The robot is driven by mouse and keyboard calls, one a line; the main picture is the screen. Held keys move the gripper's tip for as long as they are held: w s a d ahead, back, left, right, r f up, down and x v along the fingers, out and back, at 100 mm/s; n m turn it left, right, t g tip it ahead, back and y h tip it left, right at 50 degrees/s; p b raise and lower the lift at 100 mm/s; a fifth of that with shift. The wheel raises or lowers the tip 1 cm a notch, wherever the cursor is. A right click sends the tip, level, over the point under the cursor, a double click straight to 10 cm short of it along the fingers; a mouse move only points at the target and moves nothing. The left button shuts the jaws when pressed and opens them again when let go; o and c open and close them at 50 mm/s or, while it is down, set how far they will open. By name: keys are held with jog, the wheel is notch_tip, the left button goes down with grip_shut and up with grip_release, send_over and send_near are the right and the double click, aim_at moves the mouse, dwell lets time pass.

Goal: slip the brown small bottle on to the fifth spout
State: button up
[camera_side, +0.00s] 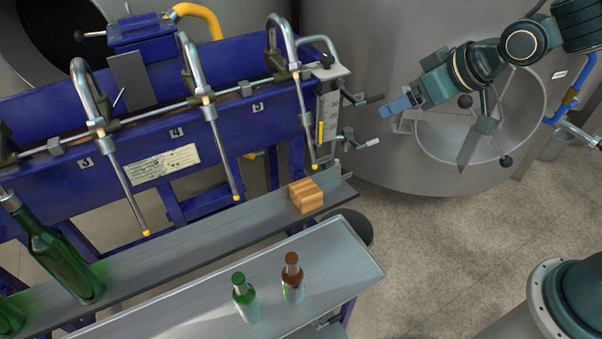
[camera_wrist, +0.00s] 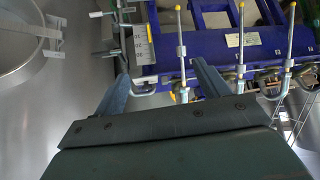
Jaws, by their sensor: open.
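The brown small bottle (camera_side: 292,284) stands upright on the lower metal tray (camera_side: 345,262), just right of a green small bottle (camera_side: 246,300). The fifth spout (camera_side: 302,115) is the rightmost pipe in the side view, by the label 5. It hangs down with a yellow tip above the upper shelf and carries no bottle. In the wrist view the fifth spout (camera_wrist: 182,50) appears beyond my fingers. My gripper (camera_side: 390,112) is up to the right of the filler, apart from the bottles. In the wrist view my gripper (camera_wrist: 162,82) is open and empty.
A wooden block (camera_side: 305,197) sits on the upper shelf (camera_side: 225,220) near its right end. A large green bottle (camera_side: 62,262) leans at the left. Levers (camera_side: 360,140) and a scale plate (camera_side: 327,117) stick out between my gripper and the fifth spout. A steel tank stands behind.

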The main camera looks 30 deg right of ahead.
jog(key=w+a+f+n, duration=0.1)
jog(key=w+a+f, duration=0.4)
jog(key=f, duration=0.1)
jog(key=n+t+y, duration=0.3)
jog(key=n+y, duration=0.1)
jog(key=y, duration=0.2)
send_over(293, 279)
jog(key=w+d, duration=0.2)
jog(key=d, duration=0.1)
jog(key=f, duration=3)
jog(key=shift+s, duration=0.25)
jog(key=s+d+f+y, duration=0.1)
jog(key=s+d+f, duration=0.4)
jog(key=s+f, duration=0.4)
notch_tip(293, 279, down, 2)
jog(key=shift+s+d+f+t, duration=0.1)
jog(key=shift+s+d+t, duration=0.05)
jog(key=shift+s+t, duration=0.15)
jog(key=shift+w, duration=0.2)
jog(key=x, duration=0.9)
